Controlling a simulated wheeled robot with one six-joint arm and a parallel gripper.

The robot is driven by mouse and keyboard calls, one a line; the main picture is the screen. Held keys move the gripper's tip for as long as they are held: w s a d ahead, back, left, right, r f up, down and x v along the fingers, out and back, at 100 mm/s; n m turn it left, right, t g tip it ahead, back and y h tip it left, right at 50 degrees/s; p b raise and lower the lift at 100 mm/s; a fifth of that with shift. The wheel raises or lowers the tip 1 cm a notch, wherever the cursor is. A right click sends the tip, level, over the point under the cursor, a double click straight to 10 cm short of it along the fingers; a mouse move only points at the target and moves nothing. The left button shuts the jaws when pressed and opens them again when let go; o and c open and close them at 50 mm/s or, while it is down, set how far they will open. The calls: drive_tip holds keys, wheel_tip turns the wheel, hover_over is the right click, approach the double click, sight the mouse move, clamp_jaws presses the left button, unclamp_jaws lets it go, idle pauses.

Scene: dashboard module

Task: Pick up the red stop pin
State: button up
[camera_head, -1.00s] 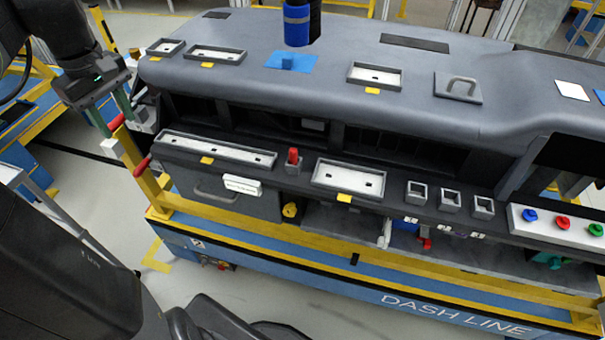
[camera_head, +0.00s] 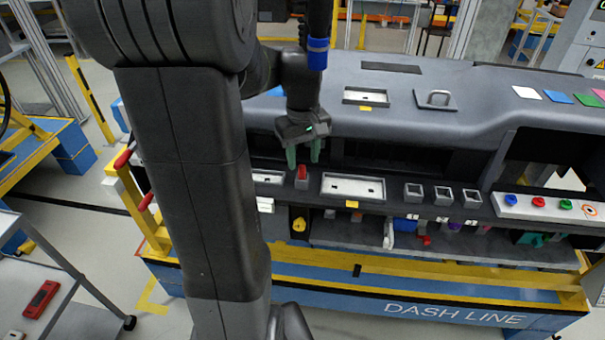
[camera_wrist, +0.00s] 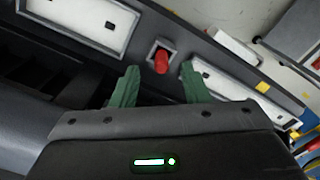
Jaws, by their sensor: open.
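The red stop pin (camera_head: 302,172) stands upright in a small grey square socket on the dashboard's lower ledge, between two white-floored trays. In the wrist view the red pin (camera_wrist: 161,61) shows ahead of the fingertips, between their lines and a little beyond them. My gripper (camera_head: 304,161) hangs over the ledge with its green fingers pointing down, just above or behind the pin. In the wrist view my gripper (camera_wrist: 160,76) has its two green fingers spread apart with nothing between them.
A white-floored tray (camera_head: 353,174) lies right of the pin, and another (camera_head: 267,177) is partly hidden by my arm. Three small square sockets (camera_head: 443,187) sit further right. The dashboard's upper overhang (camera_head: 440,115) rises behind the ledge. A blue band (camera_head: 317,47) wraps a dark post above.

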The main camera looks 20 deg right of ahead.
sight(302, 166)
wheel_tip(302, 166, down, 3)
drive_tip(key=shift+f, duration=0.2)
drive_tip(key=shift+a, duration=0.1)
drive_tip(key=shift+c, duration=0.2)
clamp_jaws()
drive_tip(key=shift+r, duration=0.1)
